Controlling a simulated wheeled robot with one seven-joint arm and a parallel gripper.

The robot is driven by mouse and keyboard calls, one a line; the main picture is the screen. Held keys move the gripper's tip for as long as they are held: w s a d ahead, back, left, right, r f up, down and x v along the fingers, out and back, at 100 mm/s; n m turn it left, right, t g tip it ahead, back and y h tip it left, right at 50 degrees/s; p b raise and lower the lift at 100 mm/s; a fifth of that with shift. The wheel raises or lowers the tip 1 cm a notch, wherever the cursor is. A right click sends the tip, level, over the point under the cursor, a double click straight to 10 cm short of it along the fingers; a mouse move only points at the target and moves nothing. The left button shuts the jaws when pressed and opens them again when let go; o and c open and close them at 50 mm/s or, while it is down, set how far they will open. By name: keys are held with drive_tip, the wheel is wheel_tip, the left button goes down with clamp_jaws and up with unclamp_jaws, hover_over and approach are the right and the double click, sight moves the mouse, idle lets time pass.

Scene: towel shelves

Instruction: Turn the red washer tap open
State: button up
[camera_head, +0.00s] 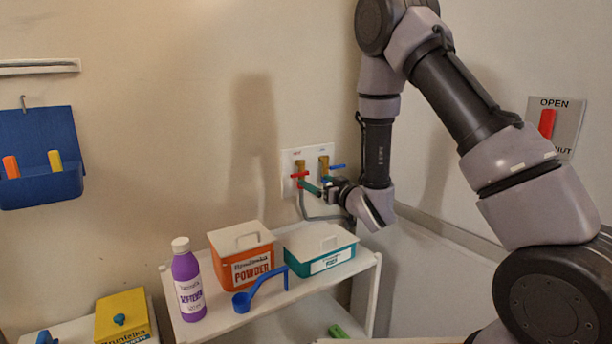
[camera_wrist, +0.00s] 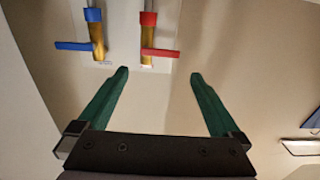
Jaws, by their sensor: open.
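The red washer tap (camera_head: 299,174) is on a white wall plate (camera_head: 290,158), left of the blue tap (camera_head: 337,167). It has a brass body, and its red lever lies crosswise to the pipe. In the wrist view the red tap (camera_wrist: 160,53) is upside down, right of the blue tap (camera_wrist: 74,46). My gripper (camera_head: 314,185) is at the plate, just below and right of the red lever. In the wrist view my gripper's green fingers (camera_wrist: 160,74) are apart with nothing between them. The red lever shows just beyond the gap between the tips; contact cannot be told.
A shelf below (camera_head: 368,263) holds an orange powder box (camera_head: 252,255), a teal box (camera_head: 320,250), a purple bottle (camera_head: 188,282) and a blue scoop (camera_head: 260,288). A grey hose (camera_head: 318,217) hangs under the taps. An OPEN/SHUT sign (camera_head: 568,120) is on the right wall.

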sight(301, 173)
drive_tip(key=x, duration=0.8)
drive_tip(key=shift+w+a, duration=0.2)
drive_tip(key=c, duration=1.1)
